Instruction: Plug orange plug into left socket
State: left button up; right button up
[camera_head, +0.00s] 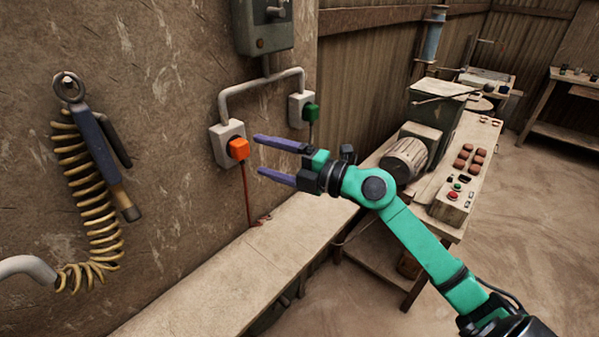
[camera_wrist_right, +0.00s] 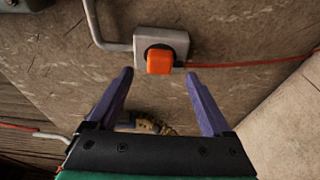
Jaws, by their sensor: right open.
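The orange plug (camera_head: 238,149) sits at the left socket (camera_head: 224,137), a pale box on the wall, and its red cord hangs down to the bench. In the right wrist view the orange plug (camera_wrist_right: 159,62) covers part of the dark face of the left socket (camera_wrist_right: 179,42). My right gripper (camera_head: 258,155) is open and empty, its purple fingers pointing at the plug from the right. In the wrist view the fingertips (camera_wrist_right: 158,76) lie either side of and short of the plug, apart from it. My left gripper is not in view.
A green plug (camera_head: 310,112) sits at the right socket (camera_head: 298,108). A grey switch box (camera_head: 264,24) is above, joined by conduit. A coiled hose with an air tool (camera_head: 100,150) hangs at left. A bench (camera_head: 205,285) runs below; a machine table (camera_head: 470,190) stands at right.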

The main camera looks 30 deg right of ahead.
jog(key=b+v, duration=0.3)
jog(key=v, duration=0.6)
jog(key=shift+s, duration=0.25)
jog(key=shift+d, duration=0.1)
